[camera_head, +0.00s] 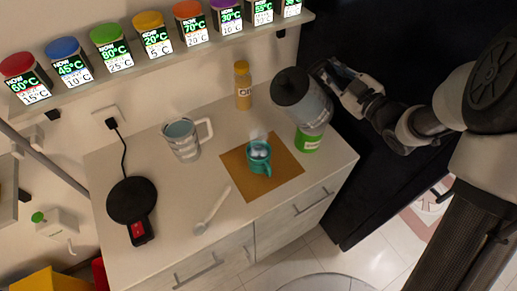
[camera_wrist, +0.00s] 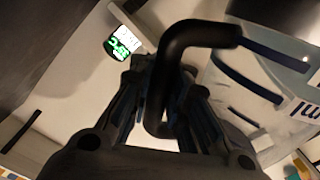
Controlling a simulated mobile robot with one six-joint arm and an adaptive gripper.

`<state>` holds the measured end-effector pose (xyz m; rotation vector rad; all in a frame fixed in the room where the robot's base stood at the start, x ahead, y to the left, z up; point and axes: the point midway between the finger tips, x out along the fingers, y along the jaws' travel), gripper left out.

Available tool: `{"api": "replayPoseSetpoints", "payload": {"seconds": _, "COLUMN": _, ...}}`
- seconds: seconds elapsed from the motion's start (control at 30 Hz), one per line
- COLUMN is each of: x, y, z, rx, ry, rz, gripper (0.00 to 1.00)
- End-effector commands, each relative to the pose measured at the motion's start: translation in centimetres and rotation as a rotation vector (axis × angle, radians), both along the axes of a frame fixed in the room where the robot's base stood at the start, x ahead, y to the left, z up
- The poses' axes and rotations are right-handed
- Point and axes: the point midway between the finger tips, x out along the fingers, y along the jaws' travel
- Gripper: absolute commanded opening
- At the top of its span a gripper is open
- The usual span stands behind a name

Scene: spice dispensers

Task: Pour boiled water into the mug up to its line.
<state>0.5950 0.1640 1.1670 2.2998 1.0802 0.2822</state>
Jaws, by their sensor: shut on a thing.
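My gripper (camera_head: 340,82) is shut on the black handle (camera_wrist: 178,75) of a kettle. The kettle (camera_head: 315,110) has a grey-blue translucent body and a black lid, and is held up right of and behind the mug. Its lid end leans left in the head view; I see no stream of water. In the wrist view its body (camera_wrist: 262,90) shows level marks and part of the print. The teal mug (camera_head: 259,163) stands upright on a brown mat (camera_head: 285,178), with pale steam above it. Its fill line is too small to make out.
A black kettle base (camera_head: 131,200) with a red switch lies at left. A clear jug (camera_head: 182,140), a white spoon (camera_head: 212,210) and a yellow-capped bottle (camera_head: 242,88) are on the counter (camera_head: 175,250). A green container (camera_head: 307,142) stands below the kettle. Spice dispensers (camera_head: 110,50) line the shelf.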

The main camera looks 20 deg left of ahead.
Motion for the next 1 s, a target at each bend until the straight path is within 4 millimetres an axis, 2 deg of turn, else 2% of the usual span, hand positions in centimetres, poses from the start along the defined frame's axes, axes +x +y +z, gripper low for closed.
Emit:
{"api": "replayPoseSetpoints", "payload": {"seconds": 0.2, "x": 1.3, "y": -1.3, "z": -0.8, "rx": 0.087, "ry": 0.077, "rz": -0.007, "gripper": 0.0}}
{"api": "replayPoseSetpoints", "payload": {"seconds": 0.4, "x": 2.7, "y": -2.6, "z": -2.7, "rx": 0.217, "ry": 0.208, "rz": -0.009, "gripper": 0.0}}
{"api": "replayPoseSetpoints", "payload": {"seconds": 0.53, "x": 3.5, "y": -3.4, "z": -2.9, "rx": 0.319, "ry": 0.311, "rz": -0.011, "gripper": 0.0}}
{"api": "replayPoseSetpoints", "payload": {"seconds": 0.8, "x": 3.9, "y": -3.8, "z": -5.3, "rx": 0.429, "ry": 0.418, "rz": -0.011, "gripper": 0.0}}
{"api": "replayPoseSetpoints", "payload": {"seconds": 1.0, "x": 4.0, "y": -3.9, "z": -5.3, "rx": 0.455, "ry": 0.441, "rz": -0.01, "gripper": 0.0}}
